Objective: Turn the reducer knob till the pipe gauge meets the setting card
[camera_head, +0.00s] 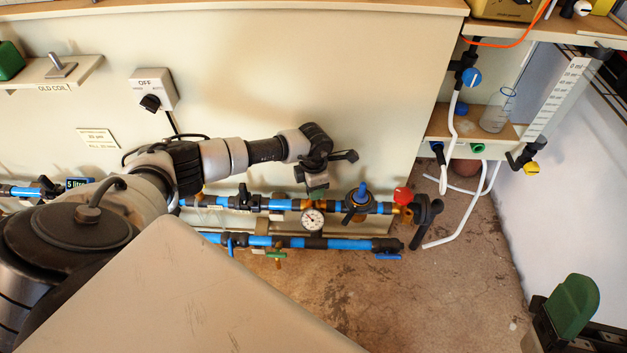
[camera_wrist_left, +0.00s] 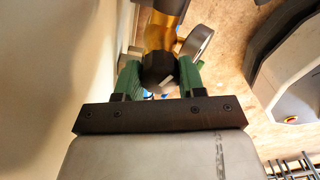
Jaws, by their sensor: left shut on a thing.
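My left gripper (camera_head: 317,190) reaches down to the upper blue pipe just above the round white gauge (camera_head: 312,219). In the left wrist view its green fingers (camera_wrist_left: 160,78) are shut on a black knob (camera_wrist_left: 157,68) below a brass body (camera_wrist_left: 160,30), the reducer; the gauge (camera_wrist_left: 197,40) shows edge-on beside it. The gauge has a dark needle, but its reading is too small to tell. A white card (camera_head: 97,138) with small print on the wall panel appears to be the setting card. My right gripper (camera_head: 570,310) is partly in view at lower right, away from the pipes.
A blue-handled valve (camera_head: 361,195) and a red knob (camera_head: 403,195) sit right of the gauge. A lower blue pipe (camera_head: 345,244) runs below. A switch box (camera_head: 153,90) is on the panel. A shelf with a beaker (camera_head: 497,112) stands at right.

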